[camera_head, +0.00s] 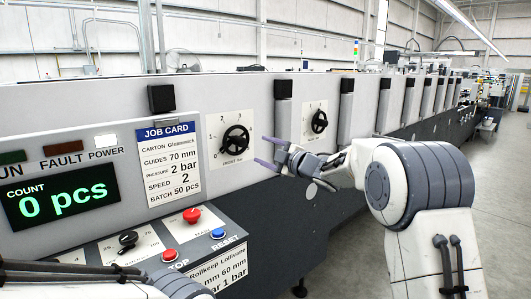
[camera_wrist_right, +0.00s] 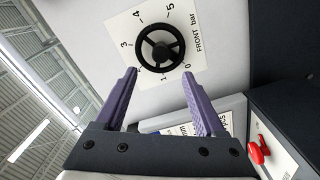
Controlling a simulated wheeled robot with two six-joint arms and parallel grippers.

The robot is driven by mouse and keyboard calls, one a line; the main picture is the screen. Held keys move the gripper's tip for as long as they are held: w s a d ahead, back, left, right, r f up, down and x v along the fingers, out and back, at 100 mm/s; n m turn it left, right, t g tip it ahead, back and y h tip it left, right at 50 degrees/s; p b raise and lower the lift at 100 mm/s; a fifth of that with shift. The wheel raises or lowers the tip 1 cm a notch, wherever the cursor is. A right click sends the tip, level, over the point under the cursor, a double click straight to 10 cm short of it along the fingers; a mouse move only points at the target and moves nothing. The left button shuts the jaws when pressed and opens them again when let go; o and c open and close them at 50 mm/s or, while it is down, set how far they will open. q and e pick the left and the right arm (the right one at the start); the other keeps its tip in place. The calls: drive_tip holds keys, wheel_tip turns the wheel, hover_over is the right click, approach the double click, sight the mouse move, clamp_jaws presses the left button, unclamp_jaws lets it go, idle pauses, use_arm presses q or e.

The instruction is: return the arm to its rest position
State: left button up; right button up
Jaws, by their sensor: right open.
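My right gripper (camera_head: 262,151) is open and empty in front of the machine's grey panel, and its purple fingers also show in the right wrist view (camera_wrist_right: 158,75). A black handwheel (camera_head: 235,141) on a white dial plate is just left of its fingertips in the head view. In the wrist view the handwheel (camera_wrist_right: 161,49) is beyond the fingertips, its dial marked "FRONT bar"; a gap appears to separate them, though its size is hard to tell. My right arm reaches in from the right. Part of my left arm shows at the bottom left; its gripper is out of view.
A second handwheel (camera_head: 319,121) sits farther right. A job card (camera_head: 168,162) and a count display (camera_head: 62,197) reading 0 pcs are at left. Below, a sloped console has a red knob (camera_head: 192,215), a red button (camera_head: 169,255) and a blue button (camera_head: 218,233). Open floor lies right.

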drive_tip(key=s+a+f+m+g+h+p, duration=0.25)
drive_tip(key=s+m, duration=0.25)
drive_tip(key=s, duration=0.3)
drive_tip(key=s+a+f+m+g+h+p, duration=0.2)
drive_tip(key=s+a+m+h+p, duration=0.15)
drive_tip(key=s, duration=0.45)
drive_tip(key=s+d+f+m+g+h+p, duration=0.1)
drive_tip(key=s+f+g, duration=0.1)
drive_tip(key=s, duration=0.9)
drive_tip(key=s+d+f+m+g+h+p, duration=0.1)
drive_tip(key=s+d+f+m+g, duration=0.1)
drive_tip(key=s, duration=1)
drive_tip(key=s+d+f+m+g+h+p, duration=0.1)
drive_tip(key=s+f+g, duration=0.3)
drive_tip(key=s, duration=0.7)
drive_tip(key=shift+s+d+g+h, duration=0.25)
drive_tip(key=shift+s+g+h, duration=0.1)
drive_tip(key=shift+g, duration=0.7)
drive_tip(key=shift+f, duration=0.1)
